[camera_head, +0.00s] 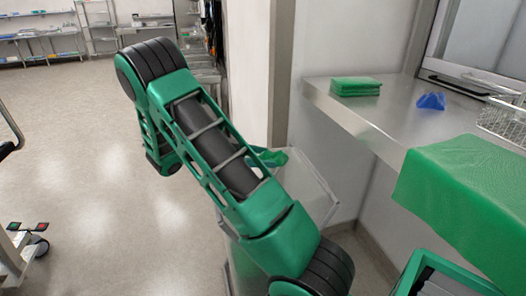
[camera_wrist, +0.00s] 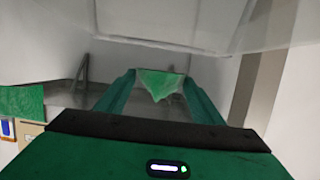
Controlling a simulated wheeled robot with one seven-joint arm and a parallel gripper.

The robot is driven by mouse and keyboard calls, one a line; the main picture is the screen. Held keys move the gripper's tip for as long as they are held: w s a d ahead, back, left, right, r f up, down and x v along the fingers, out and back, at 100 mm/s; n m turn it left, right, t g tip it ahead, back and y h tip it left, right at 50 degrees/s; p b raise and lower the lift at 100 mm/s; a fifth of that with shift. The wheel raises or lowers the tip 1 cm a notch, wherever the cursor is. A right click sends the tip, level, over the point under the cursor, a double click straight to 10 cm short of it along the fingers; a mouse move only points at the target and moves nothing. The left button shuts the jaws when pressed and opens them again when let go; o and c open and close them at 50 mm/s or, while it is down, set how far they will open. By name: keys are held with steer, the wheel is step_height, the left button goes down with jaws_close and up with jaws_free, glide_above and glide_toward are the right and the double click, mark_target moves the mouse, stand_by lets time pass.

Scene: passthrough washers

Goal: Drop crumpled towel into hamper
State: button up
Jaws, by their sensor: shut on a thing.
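My gripper (camera_wrist: 158,84) is shut on a crumpled green towel (camera_wrist: 161,80), which shows between the fingertips in the wrist view. In the head view my arm hides most of the gripper. A small green patch (camera_head: 273,157) shows beside my arm, over the hamper's opening; I cannot tell whether it is towel or finger. The hamper (camera_head: 318,187) looks like a clear-walled bin standing on the floor by the counter, partly hidden by my arm. Its inside is hardly visible.
A steel counter (camera_head: 385,127) holds folded green cloths (camera_head: 356,87), a crumpled blue cloth (camera_head: 431,101) and a wire basket (camera_head: 503,121). A green cloth (camera_head: 462,185) drapes over its edge. A white wall (camera_head: 250,70) stands behind the hamper. The floor at left is mostly clear.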

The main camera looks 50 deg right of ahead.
steer(key=shift+f, duration=0.65)
steer(key=o, duration=1.2)
steer(key=v, duration=1.1)
steer(key=shift+d, duration=0.1)
